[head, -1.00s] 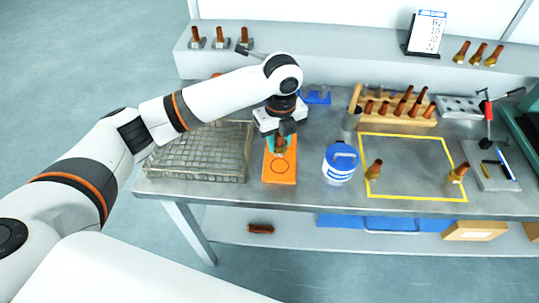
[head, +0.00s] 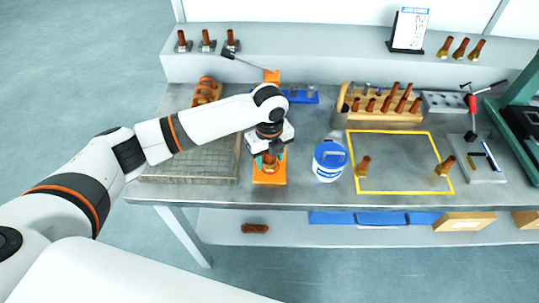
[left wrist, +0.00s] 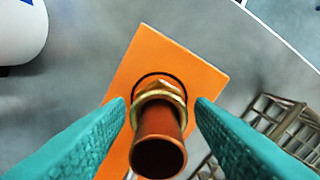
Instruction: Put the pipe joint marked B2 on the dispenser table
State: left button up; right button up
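My left gripper (head: 268,161) is low over an orange plate (head: 270,182), which I take to be the dispenser table. In the left wrist view a copper pipe joint (left wrist: 159,130) with a brass hex nut stands on this orange plate (left wrist: 190,65), at a black ring. The teal fingers of the left gripper (left wrist: 160,105) are open on either side of the joint, with a gap at each side. No B2 mark is readable on it. My right gripper is not in view.
A blue-and-white tub (head: 329,162) stands just right of the plate. A wire mesh tray (head: 190,168) is at left. A yellow outline (head: 399,192) holds two pipe joints. A wooden rack (head: 385,118) with several pipe pieces stands behind. Bare table lies along the front edge.

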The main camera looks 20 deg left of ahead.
pick_arm(q)
jog(key=shift+o, duration=0.2)
jog(key=shift+r, duration=0.1)
jog(key=shift+r, duration=0.25)
notch_tip(320, 180, up, 12)
jog(key=shift+f+b, duration=0.2)
jog(key=shift+b, duration=1)
jog(key=shift+f, duration=0.1)
